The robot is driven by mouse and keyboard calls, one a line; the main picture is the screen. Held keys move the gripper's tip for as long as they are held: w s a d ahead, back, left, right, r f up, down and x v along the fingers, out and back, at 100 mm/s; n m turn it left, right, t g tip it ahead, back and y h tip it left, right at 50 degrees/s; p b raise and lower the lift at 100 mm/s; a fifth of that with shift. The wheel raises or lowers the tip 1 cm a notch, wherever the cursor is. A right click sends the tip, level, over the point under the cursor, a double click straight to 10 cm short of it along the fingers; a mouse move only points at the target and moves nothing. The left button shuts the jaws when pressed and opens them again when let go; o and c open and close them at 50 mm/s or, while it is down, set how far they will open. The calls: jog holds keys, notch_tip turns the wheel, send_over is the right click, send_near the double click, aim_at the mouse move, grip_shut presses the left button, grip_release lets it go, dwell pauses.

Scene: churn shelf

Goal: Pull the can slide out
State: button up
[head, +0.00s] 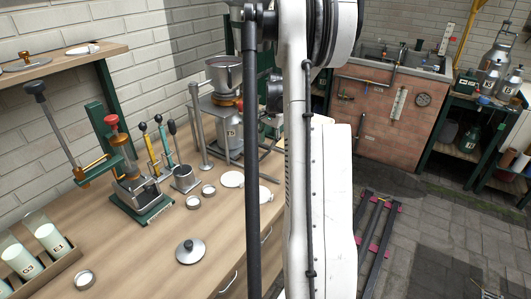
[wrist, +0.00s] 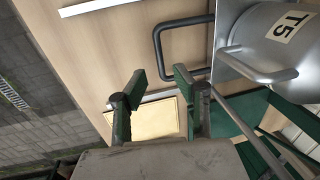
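In the wrist view a silver can labelled T5 (wrist: 270,45) stands at the upper right, with a grey metal edge beside its base. A dark bent-bar handle (wrist: 158,45) sticks out to the left from beside the can; it appears to belong to the can slide, though the join is only partly visible. My gripper (wrist: 160,76) is open, its two green fingers apart and nothing gripped between them. The handle lies beyond the fingertips, apart from them.
The wooden bench (head: 140,255) carries a lever press (head: 135,185), small lids and rings, and a rack of bottles (head: 38,255) at the left. Green framework (wrist: 235,115) lies right of my fingers in the wrist view.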

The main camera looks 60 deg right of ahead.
aim_at(265, 154)
jog(key=f, duration=0.2)
jog(key=w+f, duration=0.1)
jog(key=f, duration=0.2)
jog(key=shift+f, duration=0.35)
grip_shut()
